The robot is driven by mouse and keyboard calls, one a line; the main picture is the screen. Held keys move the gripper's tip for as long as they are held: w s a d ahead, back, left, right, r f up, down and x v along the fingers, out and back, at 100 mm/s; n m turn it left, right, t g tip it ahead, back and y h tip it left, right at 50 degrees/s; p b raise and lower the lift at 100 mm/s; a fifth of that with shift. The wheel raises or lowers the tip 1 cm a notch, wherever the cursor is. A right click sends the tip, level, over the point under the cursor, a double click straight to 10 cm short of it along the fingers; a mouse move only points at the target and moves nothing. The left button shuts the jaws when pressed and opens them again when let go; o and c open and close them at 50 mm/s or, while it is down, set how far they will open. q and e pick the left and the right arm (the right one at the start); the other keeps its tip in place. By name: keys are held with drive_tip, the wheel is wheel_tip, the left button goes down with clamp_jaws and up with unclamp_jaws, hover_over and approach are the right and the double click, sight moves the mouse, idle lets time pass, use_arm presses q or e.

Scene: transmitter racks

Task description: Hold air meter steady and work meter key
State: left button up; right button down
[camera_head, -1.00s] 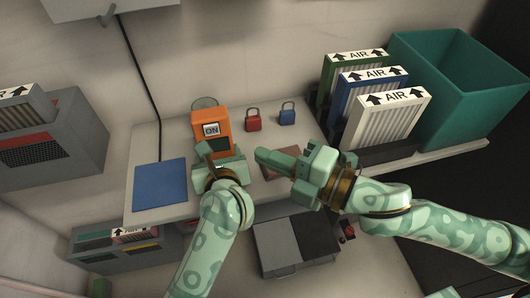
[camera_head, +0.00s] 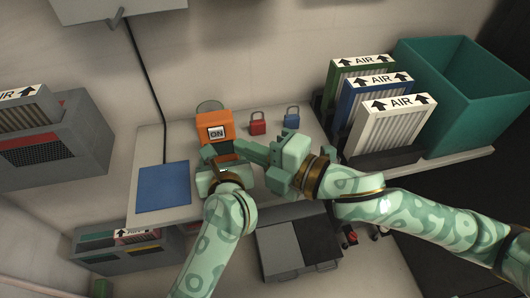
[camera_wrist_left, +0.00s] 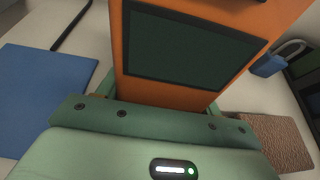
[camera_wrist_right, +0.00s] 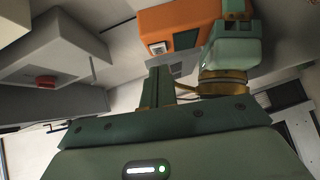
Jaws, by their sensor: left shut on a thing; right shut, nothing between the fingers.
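The orange air meter (camera_head: 224,122) stands on the shelf with a white ON label (camera_head: 216,133) on its front. My left gripper (camera_head: 220,164) is shut on the meter's lower part. The left wrist view shows the meter's dark screen (camera_wrist_left: 190,45) close up between the fingers. My right gripper (camera_head: 242,150) is shut and empty, its fingertips pointing left in front of the meter's lower face. In the right wrist view its fingers (camera_wrist_right: 160,82) are just below the meter (camera_wrist_right: 180,22); contact cannot be told. The arms hide the meter's lower front in the head view, and I cannot make out a separate key.
A red padlock (camera_head: 257,123) and a blue padlock (camera_head: 291,117) are right of the meter. A blue mat (camera_head: 163,187) lies left. Several AIR filters (camera_head: 392,130) and a teal bin (camera_head: 465,85) stand at the right. A brown pad (camera_wrist_left: 275,140) lies beside the left gripper.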

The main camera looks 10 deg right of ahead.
drive_tip(key=shift+x, duration=2.25)
drive_tip(key=shift+w+f, duration=0.2)
drive_tip(key=shift+w, duration=0.6)
drive_tip(key=shift+d, duration=0.2)
approach(222, 134)
drive_tip(key=shift+v, duration=0.9)
drive_tip(key=shift+r, duration=0.15)
